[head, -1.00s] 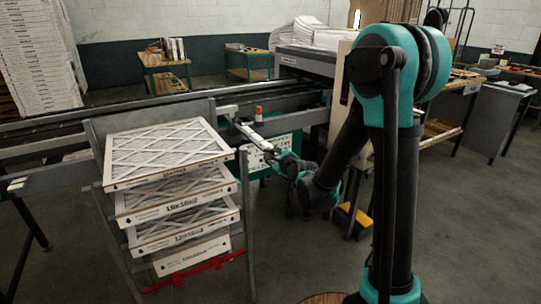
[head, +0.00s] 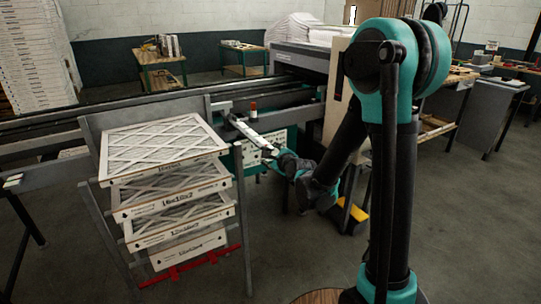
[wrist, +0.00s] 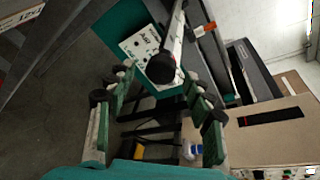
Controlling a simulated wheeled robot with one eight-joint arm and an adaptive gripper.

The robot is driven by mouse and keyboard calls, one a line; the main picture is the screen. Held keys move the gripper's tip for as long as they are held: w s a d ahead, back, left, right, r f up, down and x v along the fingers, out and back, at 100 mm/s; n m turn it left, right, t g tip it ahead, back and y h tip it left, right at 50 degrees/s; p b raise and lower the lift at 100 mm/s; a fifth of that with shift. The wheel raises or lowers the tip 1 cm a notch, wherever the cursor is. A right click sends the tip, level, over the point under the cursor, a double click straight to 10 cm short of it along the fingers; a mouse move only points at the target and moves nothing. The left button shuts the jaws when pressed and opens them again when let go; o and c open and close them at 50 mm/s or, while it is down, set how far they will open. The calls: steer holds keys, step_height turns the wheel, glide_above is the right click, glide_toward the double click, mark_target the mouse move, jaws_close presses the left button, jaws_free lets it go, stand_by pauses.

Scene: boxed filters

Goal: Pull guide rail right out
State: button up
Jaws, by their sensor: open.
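The knob looks just beyond the fingertips, and I see no contact; the exact depth is unclear. In the head view the gripper is largely hidden by my wrist and forearm.
Boxed filters (head: 165,190) are stacked on a grey rack (head: 244,225) to the left. A yellow-and-black step (head: 353,214) stands on the floor to the right. Open floor lies in front.

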steer(key=v, duration=1.2)
steer(key=shift+w, duration=0.15)
stand_by(0.3)
